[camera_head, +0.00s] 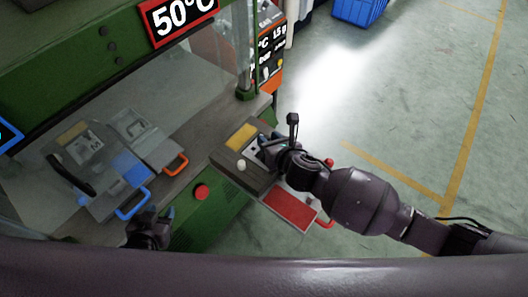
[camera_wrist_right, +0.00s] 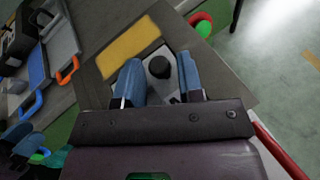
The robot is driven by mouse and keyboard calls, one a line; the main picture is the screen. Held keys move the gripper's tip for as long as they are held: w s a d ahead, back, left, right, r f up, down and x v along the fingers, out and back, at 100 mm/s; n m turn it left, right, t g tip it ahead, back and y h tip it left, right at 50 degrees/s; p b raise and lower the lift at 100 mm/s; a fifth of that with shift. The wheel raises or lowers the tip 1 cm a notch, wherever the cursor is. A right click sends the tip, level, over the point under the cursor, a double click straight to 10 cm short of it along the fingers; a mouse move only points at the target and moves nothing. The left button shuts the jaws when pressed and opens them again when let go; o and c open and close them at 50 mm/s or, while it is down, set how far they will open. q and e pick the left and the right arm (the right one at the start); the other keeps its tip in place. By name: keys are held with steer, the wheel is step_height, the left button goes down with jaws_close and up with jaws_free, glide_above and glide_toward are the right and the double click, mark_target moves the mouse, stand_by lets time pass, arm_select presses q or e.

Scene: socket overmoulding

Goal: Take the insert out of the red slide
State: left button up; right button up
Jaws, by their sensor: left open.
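The red slide (camera_head: 290,207) sticks out at the right of the press bed, with a red handle at its outer end. A grey-brown mould block (camera_head: 225,157) with a yellow pad stands behind it. My right gripper (camera_head: 264,141) is low over this block. In the right wrist view its blue fingers (camera_wrist_right: 162,85) stand apart, pointing at a pale plate with a dark round knob (camera_wrist_right: 159,67), likely the insert. The knob lies between the fingers in the picture; contact cannot be told. My left gripper (camera_head: 162,213) is open and empty in front of the bed.
A blue-handled slide (camera_head: 126,166) and an orange-handled slide (camera_head: 160,151) lie on the bed to the left. A red button (camera_head: 202,192) is on the green front. A transparent guard and 50°C sign (camera_head: 182,18) are above. Floor at right is clear.

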steer(key=shift+r, duration=0.1)
jaws_close()
